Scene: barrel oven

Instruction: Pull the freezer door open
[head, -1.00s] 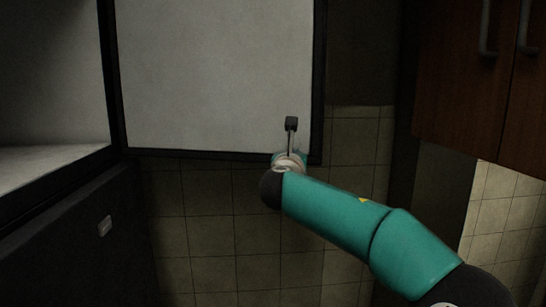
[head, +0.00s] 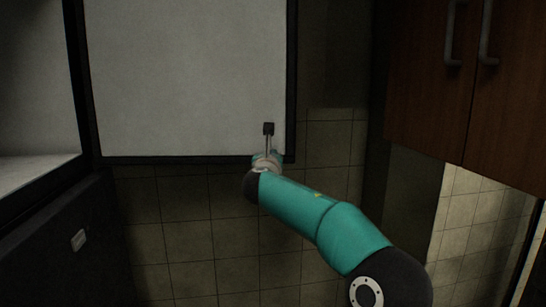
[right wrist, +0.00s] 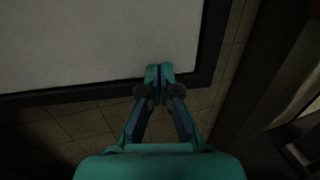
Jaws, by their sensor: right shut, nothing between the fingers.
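The freezer door (head: 188,80) stands wide open in the head view, its pale inner face and dark rim towards me. It also fills the upper left of the right wrist view (right wrist: 90,45). The freezer's pale interior (head: 35,90) shows at the far left. My right gripper (head: 267,157) is at the door's lower right corner, mostly hidden by its own wrist. In the right wrist view its fingers (right wrist: 159,72) are shut and empty, over the inner face near the dark rim. I cannot tell whether they touch it. My left gripper is out of view.
A brown wall cabinet (head: 425,80) with grey handles hangs at the upper right. A tiled wall (head: 190,230) lies below and behind the door. A dark front panel (head: 50,250) stands at the lower left.

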